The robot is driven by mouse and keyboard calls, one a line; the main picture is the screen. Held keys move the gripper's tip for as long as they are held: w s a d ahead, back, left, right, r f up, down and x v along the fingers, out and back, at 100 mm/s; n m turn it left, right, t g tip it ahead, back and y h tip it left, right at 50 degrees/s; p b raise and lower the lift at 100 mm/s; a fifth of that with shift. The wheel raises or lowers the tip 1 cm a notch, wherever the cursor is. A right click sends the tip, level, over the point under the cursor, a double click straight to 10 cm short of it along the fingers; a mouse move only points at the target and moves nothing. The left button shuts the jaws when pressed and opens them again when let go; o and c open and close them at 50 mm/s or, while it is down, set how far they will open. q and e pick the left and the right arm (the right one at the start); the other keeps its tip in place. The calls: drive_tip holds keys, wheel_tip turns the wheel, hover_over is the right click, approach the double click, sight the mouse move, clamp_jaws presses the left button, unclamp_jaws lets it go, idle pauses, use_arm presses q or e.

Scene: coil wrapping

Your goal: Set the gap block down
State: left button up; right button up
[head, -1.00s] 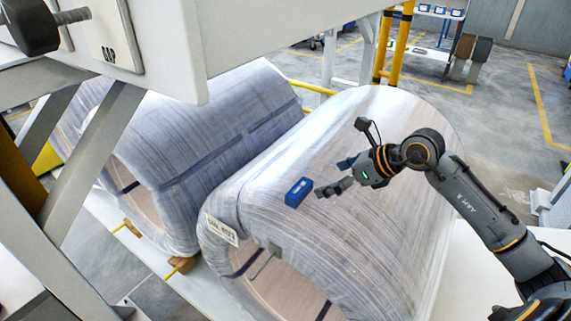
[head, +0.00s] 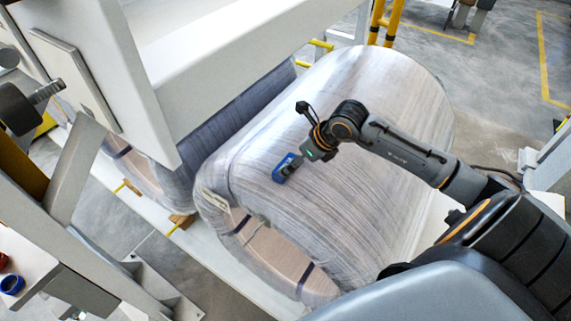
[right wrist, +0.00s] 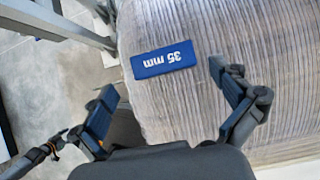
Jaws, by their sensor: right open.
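The blue gap block (right wrist: 164,60), marked "35 mm", lies against the striped wrapped surface of the near coil (head: 345,110), by its end edge. In the head view the block (head: 280,174) is partly covered by my right gripper (head: 291,165). In the right wrist view my right gripper (right wrist: 163,78) is open. Its fingers stand apart on either side of the block, with a visible space to each. A dark arm end with an orange ring (right wrist: 45,150) at the lower left seems to be my left one; its jaws are too small to read.
A white machine frame (head: 230,60) overhangs the left side and partly hides a second wrapped coil (head: 160,180). A black roller (head: 20,108) sticks out at the far left. Yellow posts (head: 385,20) stand behind. Bare floor (head: 490,80) lies at the upper right.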

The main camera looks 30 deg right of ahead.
sight(286, 163)
drive_tip(key=shift+w+a+f+p, duration=0.15)
drive_tip(key=shift+w+f+p, duration=0.1)
drive_tip(key=shift+f+p, duration=0.05)
drive_tip(key=p+x, duration=0.2)
drive_tip(key=x, duration=0.2)
drive_tip(key=shift+w+f, duration=0.1)
drive_tip(key=shift+w, duration=0.05)
drive_tip(key=shift+w+f, duration=0.1)
drive_tip(key=shift+f, duration=0.15)
drive_tip(key=shift+c, duration=0.4)
drive_tip(key=c, duration=1.1)
drive_tip(key=shift+r, duration=0.1)
